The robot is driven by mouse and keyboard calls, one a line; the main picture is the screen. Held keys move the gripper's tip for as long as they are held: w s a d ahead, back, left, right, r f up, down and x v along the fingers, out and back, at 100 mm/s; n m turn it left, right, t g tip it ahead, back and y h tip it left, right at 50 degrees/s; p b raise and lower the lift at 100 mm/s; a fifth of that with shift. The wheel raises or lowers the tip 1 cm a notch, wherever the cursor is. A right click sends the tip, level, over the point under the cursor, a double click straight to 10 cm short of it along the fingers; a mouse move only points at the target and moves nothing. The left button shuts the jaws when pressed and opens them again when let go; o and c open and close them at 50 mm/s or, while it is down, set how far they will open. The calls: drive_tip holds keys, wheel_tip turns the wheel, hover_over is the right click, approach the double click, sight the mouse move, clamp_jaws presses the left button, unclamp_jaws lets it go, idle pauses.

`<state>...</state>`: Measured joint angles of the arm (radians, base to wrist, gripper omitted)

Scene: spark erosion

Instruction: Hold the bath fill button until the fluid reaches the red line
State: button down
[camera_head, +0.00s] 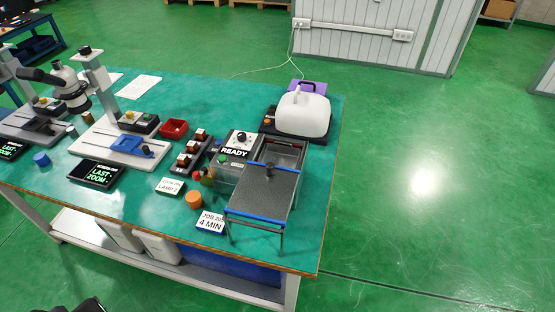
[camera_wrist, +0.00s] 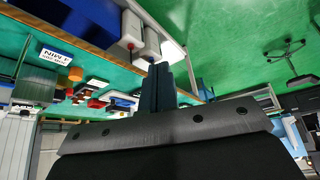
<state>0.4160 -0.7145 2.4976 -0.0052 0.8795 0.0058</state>
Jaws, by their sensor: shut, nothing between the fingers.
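The bath (camera_head: 287,150) stands at the right end of the green bench. The fluid level and red line cannot be made out. My gripper (camera_wrist: 157,68) shows in the wrist view with its dark fingers shut and empty, away from the bath. The bath also shows at the left of the wrist view (camera_wrist: 35,82), tilted.
An orange cap (camera_head: 194,199), a "4 MIN" card (camera_head: 211,222), a row of switches (camera_head: 193,153) and a red tray (camera_head: 174,128) lie nearby. Microscope stands (camera_head: 99,82) fill the left. Floor to the right is clear.

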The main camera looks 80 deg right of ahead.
drive_tip(key=w+d+r+m, duration=0.4)
drive_tip(key=w+d+r, duration=0.4)
drive_tip(key=w+d, duration=0.25)
drive_tip(key=w+d+r+m+h, duration=0.1)
drive_tip(key=w+d+m, duration=0.1)
drive_tip(key=d, duration=0.6)
drive_tip(key=w+d+m, duration=0.2)
drive_tip(key=d, duration=0.7)
drive_tip(key=s+d+f+m+h, duration=0.1)
drive_tip(key=d+f+m+h, duration=0.15)
drive_tip(key=d, duration=1.65)
drive_tip(key=s+d+f+m, duration=0.2)
drive_tip(key=s+d+f, duration=0.2)
drive_tip(key=d, duration=0.4)
drive_tip(key=s+d+f+m, duration=0.2)
drive_tip(key=s+d+f, duration=0.2)
drive_tip(key=d, duration=0.4)
drive_tip(key=shift+s+d+f+g, duration=0.2)
drive_tip(key=shift+s+f+g, duration=0.1)
drive_tip(key=shift+s, duration=0.2)
drive_tip(key=shift+m, duration=0.25)
